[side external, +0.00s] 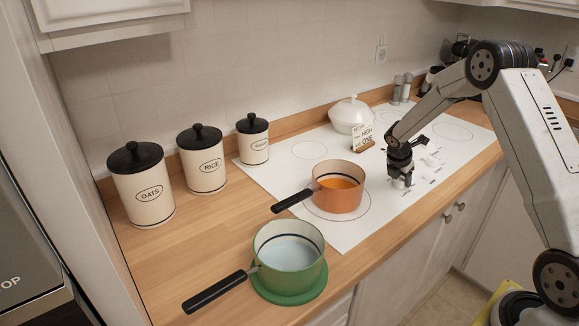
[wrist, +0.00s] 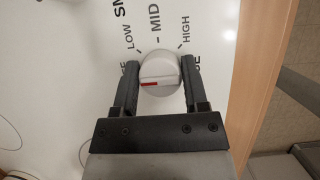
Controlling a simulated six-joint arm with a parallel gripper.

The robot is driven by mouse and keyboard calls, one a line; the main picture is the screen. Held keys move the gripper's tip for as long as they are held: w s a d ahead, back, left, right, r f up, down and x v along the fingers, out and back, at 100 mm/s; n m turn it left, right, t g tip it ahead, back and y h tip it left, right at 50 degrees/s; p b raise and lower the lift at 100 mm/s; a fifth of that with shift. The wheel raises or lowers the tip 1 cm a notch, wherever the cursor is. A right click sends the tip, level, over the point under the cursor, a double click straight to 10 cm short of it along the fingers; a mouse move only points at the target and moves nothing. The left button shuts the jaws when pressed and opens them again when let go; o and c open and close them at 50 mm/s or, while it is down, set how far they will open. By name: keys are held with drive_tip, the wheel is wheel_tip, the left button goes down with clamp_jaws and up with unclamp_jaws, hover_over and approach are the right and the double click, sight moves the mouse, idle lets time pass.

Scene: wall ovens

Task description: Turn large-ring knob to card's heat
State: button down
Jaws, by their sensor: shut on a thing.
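A white round knob (wrist: 160,68) sits on the white cooktop (side external: 278,168) between my fingers in the wrist view. LOW, MID and HIGH are printed around the knob; other lettering is partly hidden by my fingers. My gripper (wrist: 160,64) is shut on the knob, one finger on each side. In the side view my gripper (side external: 401,180) points down at the cooktop's front and mostly hides the knob. A small card (side external: 362,138) stands behind; "HIGH" and "ONE" are readable.
An orange pot (side external: 338,196) stands on a marked ring left of my gripper. A green pot (side external: 289,262) stands on a green mat at the front. A white lidded dish (side external: 350,115) is at the back. Other controls (side external: 432,160) lie right of my gripper. Canisters (side external: 201,165) line the wall.

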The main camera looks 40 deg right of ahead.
drive_tip(key=shift+m, duration=0.4)
drive_tip(key=m+g, duration=0.1)
drive_tip(key=m, duration=0.2)
drive_tip(key=m+g, duration=0.1)
drive_tip(key=m, duration=0.2)
drive_tip(key=shift+g+y, duration=0.3)
drive_tip(key=m+y, duration=0.1)
drive_tip(key=m, duration=0.2)
drive_tip(key=shift+m+g, duration=0.3)
drive_tip(key=shift+g, duration=0.1)
drive_tip(key=m+g+y, duration=0.1)
drive_tip(key=m, duration=0.2)
drive_tip(key=shift+m, duration=0.3)
drive_tip(key=m+y, duration=0.1)
drive_tip(key=m, duration=0.2)
drive_tip(key=m+y, duration=0.1)
drive_tip(key=m, duration=0.2)
drive_tip(key=shift+y, duration=0.4)
drive_tip(key=m+y, duration=0.1)
drive_tip(key=m, duration=0.2)
drive_tip(key=m+t+y, duration=0.1)
drive_tip(key=m, duration=0.3)
drive_tip(key=shift+c, duration=0.5)
unclamp_jaws()
